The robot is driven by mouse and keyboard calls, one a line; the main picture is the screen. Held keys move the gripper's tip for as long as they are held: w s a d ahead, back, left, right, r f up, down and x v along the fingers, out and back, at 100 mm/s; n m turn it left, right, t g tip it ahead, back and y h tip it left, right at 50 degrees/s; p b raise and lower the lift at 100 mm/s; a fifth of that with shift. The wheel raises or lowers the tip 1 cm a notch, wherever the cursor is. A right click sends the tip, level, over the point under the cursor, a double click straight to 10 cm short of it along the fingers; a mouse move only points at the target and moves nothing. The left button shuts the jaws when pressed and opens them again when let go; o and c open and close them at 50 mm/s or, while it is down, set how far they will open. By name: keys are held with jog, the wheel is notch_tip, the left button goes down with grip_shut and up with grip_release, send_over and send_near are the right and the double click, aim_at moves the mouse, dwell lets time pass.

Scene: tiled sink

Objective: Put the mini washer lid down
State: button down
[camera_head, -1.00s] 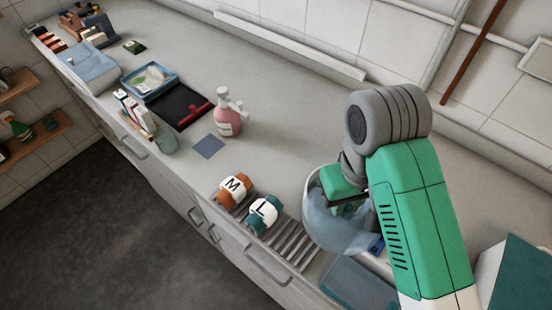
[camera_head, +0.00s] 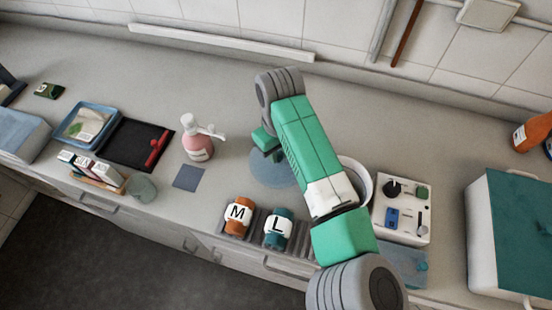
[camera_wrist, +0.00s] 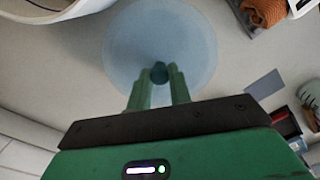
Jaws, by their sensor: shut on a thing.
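The mini washer lid (camera_head: 268,175) is a translucent blue disc with a small dark teal knob. It is over bare counter to the left of the washer in the head view, partly hidden by my arm. I cannot tell whether it touches the counter. In the wrist view the lid (camera_wrist: 185,30) is level across my fingers. My gripper (camera_wrist: 159,76) is shut on its knob, and also shows in the head view (camera_head: 274,155). The mini washer has an open white tub (camera_head: 359,175) and a control panel (camera_head: 404,228); the tub's rim (camera_wrist: 60,14) shows in the wrist view.
The counter behind is clear.

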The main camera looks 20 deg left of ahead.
jog(key=shift+f, duration=2.05)
jog(key=shift+f, duration=0.2)
jog(key=c, duration=1.3)
grip_release()
notch_tip(320, 180, up, 12)
jog(key=shift+r+b, duration=0.25)
jog(key=shift+b, duration=0.3)
